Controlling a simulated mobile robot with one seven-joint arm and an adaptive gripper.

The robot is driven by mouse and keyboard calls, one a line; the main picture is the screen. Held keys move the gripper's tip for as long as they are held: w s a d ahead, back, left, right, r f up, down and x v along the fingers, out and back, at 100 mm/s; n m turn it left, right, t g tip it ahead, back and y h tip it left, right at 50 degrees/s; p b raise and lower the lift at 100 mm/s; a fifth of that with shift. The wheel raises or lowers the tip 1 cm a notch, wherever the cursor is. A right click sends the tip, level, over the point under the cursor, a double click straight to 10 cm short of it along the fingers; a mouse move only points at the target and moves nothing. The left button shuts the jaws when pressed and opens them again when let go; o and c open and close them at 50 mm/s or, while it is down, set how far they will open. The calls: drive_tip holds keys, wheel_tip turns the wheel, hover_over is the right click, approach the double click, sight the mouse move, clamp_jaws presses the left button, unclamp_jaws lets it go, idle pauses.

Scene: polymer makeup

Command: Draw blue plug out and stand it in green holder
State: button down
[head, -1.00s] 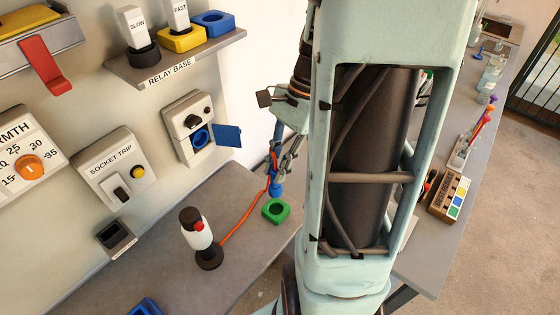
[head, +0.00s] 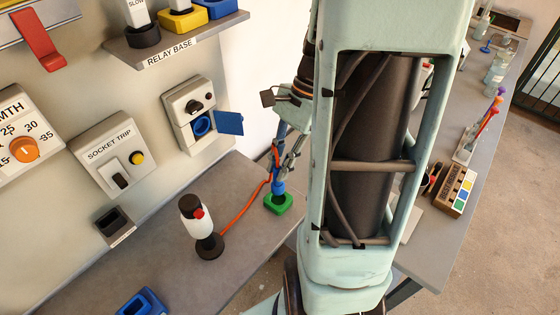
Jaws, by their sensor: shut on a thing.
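The blue plug (head: 279,187) is upright, with an orange cable running from it to the left. My gripper (head: 281,172) is shut on the plug from above, partly hidden by the cable. The green holder (head: 284,208) stands on the grey bench near its right edge. The plug's lower end overlaps the holder's opening; I cannot tell how deep it sits. The blue socket (head: 202,125) on the wall is empty, with its blue flap (head: 230,123) open to the right.
A white and black handled device (head: 197,224) with a red button stands on the bench (head: 170,256), joined to the orange cable. A blue holder (head: 143,302) lies at the front. The socket trip box (head: 117,158) is on the wall. My arm hides much of the middle.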

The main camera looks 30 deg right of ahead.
drive_tip(key=shift+f+b, duration=0.6)
drive_tip(key=shift+f, duration=0.6)
drive_tip(key=shift+f+b, duration=0.6)
drive_tip(key=shift+f, duration=0.9)
idle(1.1)
drive_tip(key=c, duration=1.8)
unclamp_jaws()
drive_tip(key=v, duration=1.2)
drive_tip(key=shift+a, duration=0.1)
